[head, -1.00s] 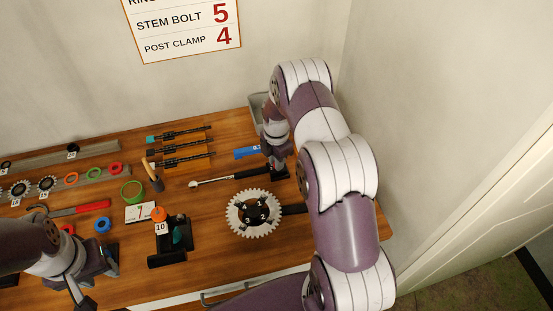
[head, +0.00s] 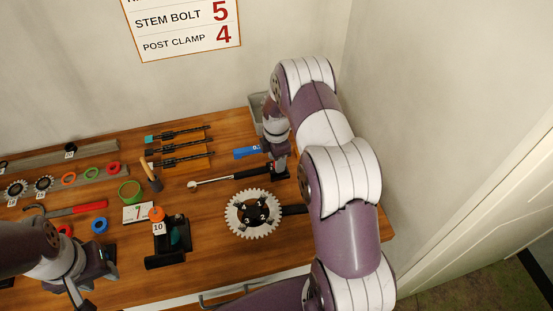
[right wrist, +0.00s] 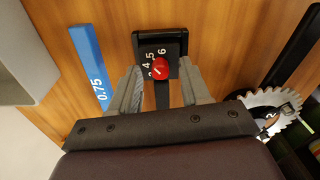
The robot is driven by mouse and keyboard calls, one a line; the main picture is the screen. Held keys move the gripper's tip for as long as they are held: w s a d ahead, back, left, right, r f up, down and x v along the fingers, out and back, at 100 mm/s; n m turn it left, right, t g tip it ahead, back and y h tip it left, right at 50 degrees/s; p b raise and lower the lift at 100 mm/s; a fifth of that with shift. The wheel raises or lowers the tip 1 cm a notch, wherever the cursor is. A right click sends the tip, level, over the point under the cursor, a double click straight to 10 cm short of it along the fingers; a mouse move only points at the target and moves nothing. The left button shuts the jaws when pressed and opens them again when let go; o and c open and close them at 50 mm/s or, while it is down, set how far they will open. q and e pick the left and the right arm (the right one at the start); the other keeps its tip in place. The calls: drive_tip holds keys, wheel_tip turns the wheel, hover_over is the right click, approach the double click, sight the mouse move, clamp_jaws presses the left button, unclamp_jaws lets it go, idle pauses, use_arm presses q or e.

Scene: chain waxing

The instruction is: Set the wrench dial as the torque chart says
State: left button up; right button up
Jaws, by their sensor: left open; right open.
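The torque wrench (head: 228,180) lies on the bench with its silver shaft pointing left. Its handle end is largely hidden by my right gripper (head: 279,168) in the head view. In the right wrist view the red dial (right wrist: 160,68) sits on a black plate (right wrist: 173,40) with white digits up to 6. Its pale mark is too small to read surely. My right gripper (right wrist: 158,92) is open, its fingers on either side of the dial, apart from it. The torque chart (head: 183,30) shows stem bolt 5 and post clamp 4; its top is cut off. My left gripper (head: 92,280) is open and empty.
A toothed chainring (head: 236,220) lies in front of the wrench. A blue 0.75 bar (head: 246,152) lies close behind the handle; it also shows in the right wrist view (right wrist: 88,60). A grey bin (head: 256,105) stands at the back right. A black stand (head: 165,252) is left of the chainring.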

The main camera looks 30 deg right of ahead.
wheel_tip(320, 180, up, 12)
drive_tip(key=b, duration=0.3)
drive_tip(key=shift+r, duration=0.15)
drive_tip(key=s+a+m, duration=0.6)
drive_tip(key=s+m, duration=0.2)
drive_tip(key=s, duration=0.2)
drive_tip(key=s+a+m+t+b, duration=0.1)
drive_tip(key=s+a+m, duration=0.5)
drive_tip(key=s+m, duration=0.2)
drive_tip(key=shift+s+m+b, duration=0.3)
drive_tip(key=shift+s, duration=0.6)
